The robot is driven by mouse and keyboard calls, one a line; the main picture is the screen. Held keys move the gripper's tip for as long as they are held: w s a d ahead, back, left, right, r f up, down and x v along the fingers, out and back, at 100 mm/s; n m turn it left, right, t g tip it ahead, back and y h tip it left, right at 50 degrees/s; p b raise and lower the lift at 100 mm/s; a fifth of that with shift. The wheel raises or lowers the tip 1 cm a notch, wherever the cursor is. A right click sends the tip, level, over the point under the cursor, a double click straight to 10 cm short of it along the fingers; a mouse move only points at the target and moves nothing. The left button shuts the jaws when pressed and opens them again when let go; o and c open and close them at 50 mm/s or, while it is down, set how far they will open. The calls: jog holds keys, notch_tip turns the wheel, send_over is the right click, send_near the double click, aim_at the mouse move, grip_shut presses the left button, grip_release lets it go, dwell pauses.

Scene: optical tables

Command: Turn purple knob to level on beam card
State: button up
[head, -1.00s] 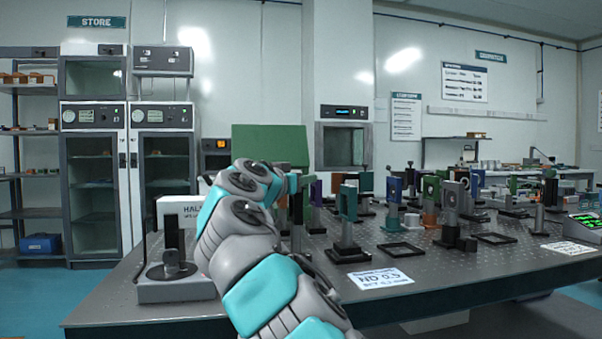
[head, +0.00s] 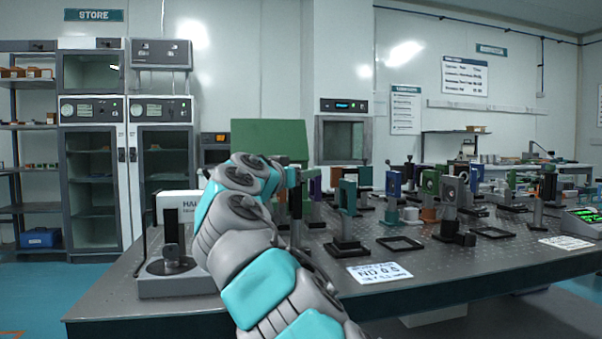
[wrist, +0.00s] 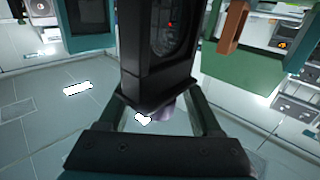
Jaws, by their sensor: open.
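In the wrist view, a purple knob (wrist: 166,108) shows partly below a black upright mount (wrist: 150,75), which hides some of it. My gripper (wrist: 160,112) is open, with one finger on each side of the knob; I cannot tell whether they touch it. I cannot tell for sure whether this face is the beam card. In the head view, my arm covers the gripper and knob. A purple-edged mount (head: 316,187) stands just right of my arm there.
The dark optical table (head: 330,291) holds several mounts on posts, including a teal one (head: 347,196). A white box (head: 180,203) and a grey-based stand (head: 172,270) are left of my arm. A printed card (head: 380,273) lies at the front edge.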

jog(key=b+v, duration=0.2)
jog(key=v, duration=0.5)
jog(key=shift+s+a, duration=0.2)
jog(key=shift+s, duration=0.15)
